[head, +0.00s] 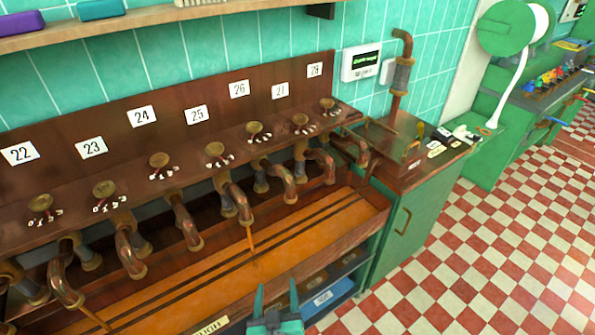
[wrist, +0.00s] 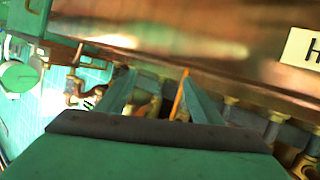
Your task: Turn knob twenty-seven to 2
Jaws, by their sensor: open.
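Knob twenty-seven (head: 300,121) is a round brass knob on the sloped wooden panel, below the white label "27" (head: 281,91). Small white marks lie under it, too small to read, and I cannot tell its setting. My gripper (head: 275,296) is open and empty, low in front of the wooden trough, well below and apart from the knob. In the wrist view the two green fingers (wrist: 157,88) are spread, with a thin orange stick (wrist: 180,95) showing beyond and between them. I cannot make out knob twenty-seven in the wrist view.
Knob twenty-six (head: 257,130) and knob twenty-eight (head: 327,104) flank it closely. Copper spouts (head: 320,165) jut out below the panel over the trough (head: 190,280). A shelf (head: 120,20) runs above. A green cabinet (head: 405,225) stands right; the checkered floor (head: 450,260) is clear.

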